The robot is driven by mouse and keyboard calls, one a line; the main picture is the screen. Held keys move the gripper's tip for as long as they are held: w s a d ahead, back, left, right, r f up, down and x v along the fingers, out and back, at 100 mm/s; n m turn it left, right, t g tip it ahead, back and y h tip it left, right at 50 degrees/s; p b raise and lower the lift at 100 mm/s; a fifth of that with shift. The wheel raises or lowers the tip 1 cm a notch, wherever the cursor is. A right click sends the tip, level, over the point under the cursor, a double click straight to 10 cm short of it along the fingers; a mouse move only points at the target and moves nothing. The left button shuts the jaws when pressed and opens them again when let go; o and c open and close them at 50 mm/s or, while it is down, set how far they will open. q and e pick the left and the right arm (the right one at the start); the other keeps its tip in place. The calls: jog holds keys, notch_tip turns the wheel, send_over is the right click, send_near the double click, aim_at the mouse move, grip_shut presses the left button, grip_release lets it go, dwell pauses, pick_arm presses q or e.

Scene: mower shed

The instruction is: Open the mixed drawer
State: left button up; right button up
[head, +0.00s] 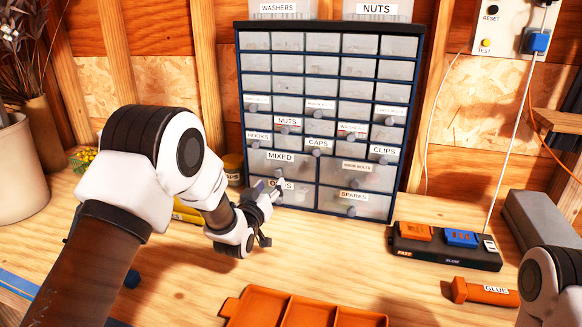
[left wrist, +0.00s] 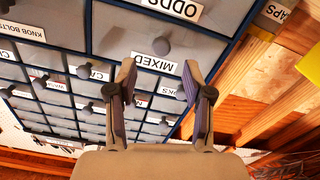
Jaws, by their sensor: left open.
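The mixed drawer (head: 300,167) is a grey, translucent, wide drawer in the left column of the blue-framed cabinet, with a MIXED label and a round knob. It looks shut, flush with its neighbours. In the left wrist view, which is upside down, its knob (left wrist: 161,46) shows above the MIXED label (left wrist: 154,62). My left gripper (head: 270,192) is open and empty in front of the cabinet, covering part of the ODDS drawer below. In the left wrist view its fingers (left wrist: 159,77) are apart, with the label and knob framed beyond their tips. My right gripper is out of view.
The ODDS drawer (left wrist: 185,8) is directly below the mixed one, and the SPARES drawer (head: 354,205) is at lower right. An orange tray (head: 300,308) lies at the bench front.

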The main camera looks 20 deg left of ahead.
aim_at(277, 174)
pick_arm(q)
jog(key=shift+w+a+r+p, duration=0.15)
jog(key=shift+w+r+p, duration=0.1)
jog(key=shift+w, duration=0.2)
jog(key=shift+w+a+r+p, duration=0.1)
jog(key=shift+w+r+p, duration=0.15)
jog(key=shift+w, duration=0.2)
jog(key=w, duration=0.3)
jog(key=w+f+p, duration=0.1)
jog(key=w, duration=0.1)
jog(key=shift+d, duration=0.3)
jog(key=shift+s+a+r, duration=0.1)
jog(key=shift+s, duration=0.2)
grip_shut()
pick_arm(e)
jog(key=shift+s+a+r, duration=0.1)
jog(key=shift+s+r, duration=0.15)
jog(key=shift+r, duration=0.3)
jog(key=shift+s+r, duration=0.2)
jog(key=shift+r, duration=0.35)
